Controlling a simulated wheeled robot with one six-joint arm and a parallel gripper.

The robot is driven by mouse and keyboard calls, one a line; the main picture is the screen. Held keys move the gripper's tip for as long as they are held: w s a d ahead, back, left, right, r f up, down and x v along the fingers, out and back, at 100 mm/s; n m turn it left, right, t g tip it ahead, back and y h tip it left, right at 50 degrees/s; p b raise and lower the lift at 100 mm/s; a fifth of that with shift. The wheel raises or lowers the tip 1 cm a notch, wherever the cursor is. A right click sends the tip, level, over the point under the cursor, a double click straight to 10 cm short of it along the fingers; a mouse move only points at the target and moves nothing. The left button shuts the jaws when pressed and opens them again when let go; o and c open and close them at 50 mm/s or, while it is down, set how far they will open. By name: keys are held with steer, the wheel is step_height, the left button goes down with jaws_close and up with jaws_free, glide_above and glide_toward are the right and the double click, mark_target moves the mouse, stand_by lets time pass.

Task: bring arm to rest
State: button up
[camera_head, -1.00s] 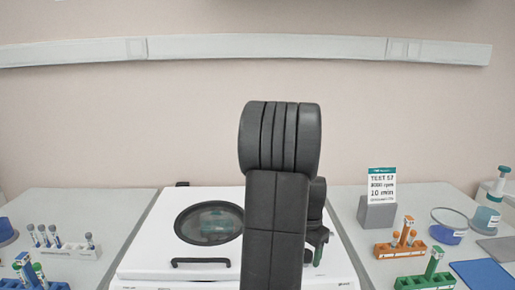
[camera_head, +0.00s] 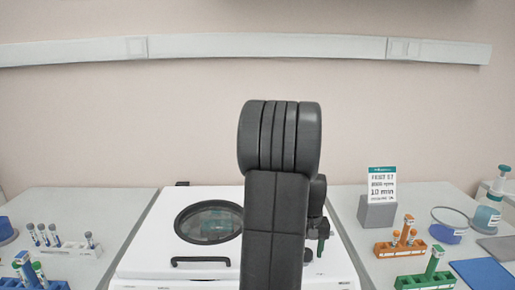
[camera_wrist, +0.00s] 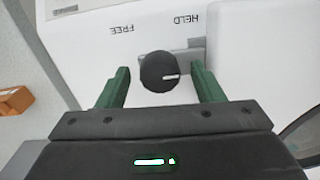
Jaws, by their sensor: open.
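My gripper (camera_wrist: 162,88) shows in the wrist view with its two green fingers apart, one on each side of a round black knob (camera_wrist: 158,72). The knob sits on the white centrifuge housing, and its white mark points right in that view. The words FREE and HELD are printed beside it, upside down in the picture. The centrifuge's lid is down, with a round window.
Left of the centrifuge are a white rack (camera_head: 72,251) with grey-capped tubes and a blue rack (camera_head: 60,285). On the right are an orange rack (camera_head: 388,250), a green rack (camera_head: 412,282), a sign (camera_head: 381,185) on a grey block, a dish (camera_head: 447,236), a bottle (camera_head: 487,215) and a blue mat (camera_head: 482,274).

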steer(key=n, duration=0.8)
steer(key=shift+b, duration=0.3)
steer(key=shift+r, duration=0.1)
